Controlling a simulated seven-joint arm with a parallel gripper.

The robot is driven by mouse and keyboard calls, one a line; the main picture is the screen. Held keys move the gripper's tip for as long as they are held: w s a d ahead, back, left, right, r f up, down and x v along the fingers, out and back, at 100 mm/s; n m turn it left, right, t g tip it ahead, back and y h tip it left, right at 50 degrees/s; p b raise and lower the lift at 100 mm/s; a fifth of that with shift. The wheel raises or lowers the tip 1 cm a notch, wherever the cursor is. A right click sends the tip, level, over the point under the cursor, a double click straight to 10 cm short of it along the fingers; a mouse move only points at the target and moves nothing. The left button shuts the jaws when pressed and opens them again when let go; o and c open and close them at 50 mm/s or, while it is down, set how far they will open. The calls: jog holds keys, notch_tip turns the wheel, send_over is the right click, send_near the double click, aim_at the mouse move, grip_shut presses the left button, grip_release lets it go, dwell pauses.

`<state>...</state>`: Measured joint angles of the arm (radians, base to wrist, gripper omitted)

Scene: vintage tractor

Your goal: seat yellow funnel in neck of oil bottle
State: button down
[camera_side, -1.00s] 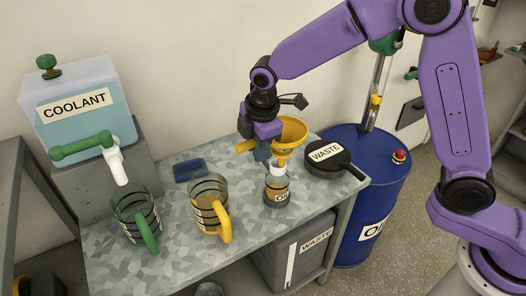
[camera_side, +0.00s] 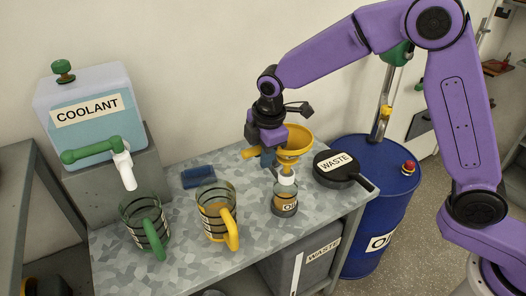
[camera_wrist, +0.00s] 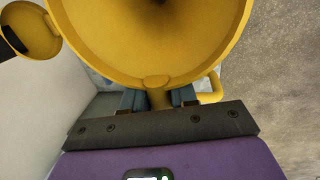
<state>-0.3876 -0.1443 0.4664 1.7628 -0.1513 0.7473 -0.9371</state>
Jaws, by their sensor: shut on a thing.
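The yellow funnel (camera_side: 295,138) is upright with its wide mouth up, and it fills the top of the wrist view (camera_wrist: 150,45). My gripper (camera_side: 269,157) is shut on the funnel's tab, at the left of the bowl in the side view. In the wrist view the tab is between the two blue-grey fingers (camera_wrist: 158,99). The oil bottle (camera_side: 285,202) stands on the bench with a white neck, directly below the funnel. The spout tip is at the top of the neck. I cannot tell whether it is inside. The bottle is hidden in the wrist view.
A black waste pan (camera_side: 341,170) lies right of the bottle. A yellow-handled jug (camera_side: 217,212) and a green-handled jug (camera_side: 145,226) stand to the left. A blue block (camera_side: 198,177) lies behind them. The coolant tank (camera_side: 88,112) is at the back left, and a blue drum (camera_side: 375,215) stands right of the bench.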

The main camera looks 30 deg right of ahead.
jog(key=shift+f, duration=2.45)
jog(key=c, duration=0.8)
grip_release()
jog(key=s+r, duration=0.1)
jog(key=r, duration=0.7)
jog(key=s+r, duration=0.2)
jog(key=r, duration=0.7)
jog(key=shift+s, duration=0.25)
jog(key=s+d+f+m, duration=0.1)
jog(key=s+d+f, duration=0.1)
jog(key=s+d, duration=0.4)
jog(key=s+d+f+m+g, duration=0.1)
jog(key=s+d, duration=0.5)
jog(key=s, duration=0.7)
jog(key=s+d+f+m+g, duration=0.1)
jog(key=s+d+f+m, duration=0.2)
jog(key=s, duration=0.7)
jog(key=d+f, duration=0.2)
jog(key=d, duration=0.2)
jog(key=shift+s, duration=0.3)
